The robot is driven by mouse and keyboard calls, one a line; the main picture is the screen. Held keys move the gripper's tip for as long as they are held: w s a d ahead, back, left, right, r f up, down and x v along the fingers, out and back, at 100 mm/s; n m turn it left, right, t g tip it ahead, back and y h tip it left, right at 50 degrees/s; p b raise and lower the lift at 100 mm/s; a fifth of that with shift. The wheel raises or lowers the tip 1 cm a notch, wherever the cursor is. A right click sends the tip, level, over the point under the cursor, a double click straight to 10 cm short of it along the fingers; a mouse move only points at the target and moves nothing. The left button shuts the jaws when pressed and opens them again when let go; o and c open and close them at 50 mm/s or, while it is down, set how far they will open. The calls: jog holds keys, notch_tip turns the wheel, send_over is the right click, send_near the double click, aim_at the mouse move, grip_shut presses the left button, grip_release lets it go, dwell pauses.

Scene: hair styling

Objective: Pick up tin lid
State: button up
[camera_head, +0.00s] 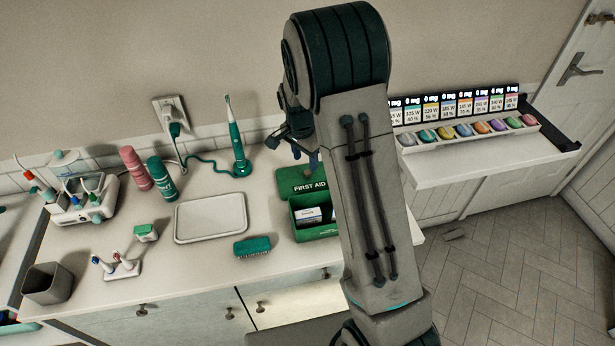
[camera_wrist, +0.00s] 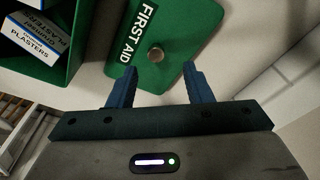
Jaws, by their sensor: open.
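The tin lid is a green rounded panel marked FIRST AID (camera_head: 303,182), lying behind the open green tin (camera_head: 318,232) on the counter. In the wrist view the lid (camera_wrist: 165,70) fills the upper middle, with a small round brass-coloured knob (camera_wrist: 156,53) on its face. My gripper (camera_wrist: 155,85) is open, its two blue fingers spread over the lid's near part, with the knob a little beyond the fingertips and between their lines. Nothing is between the fingers. In the head view my arm hides part of the tin and most of my gripper.
Boxes of plasters (camera_wrist: 35,40) sit in the tin. A white tray (camera_head: 211,218), a green brush (camera_head: 252,246) and an electric toothbrush (camera_head: 238,140) stand or lie left of the tin. The wall is close behind. A rack of coloured items (camera_head: 470,133) is on the right.

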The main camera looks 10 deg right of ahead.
aim_at(307, 172)
jog(key=f, duration=0.2)
jog(key=f+p, duration=0.1)
jog(key=shift+s+d+f, duration=0.2)
jog(key=shift+f, duration=0.75)
jog(key=shift+c, duration=0.4)
grip_shut()
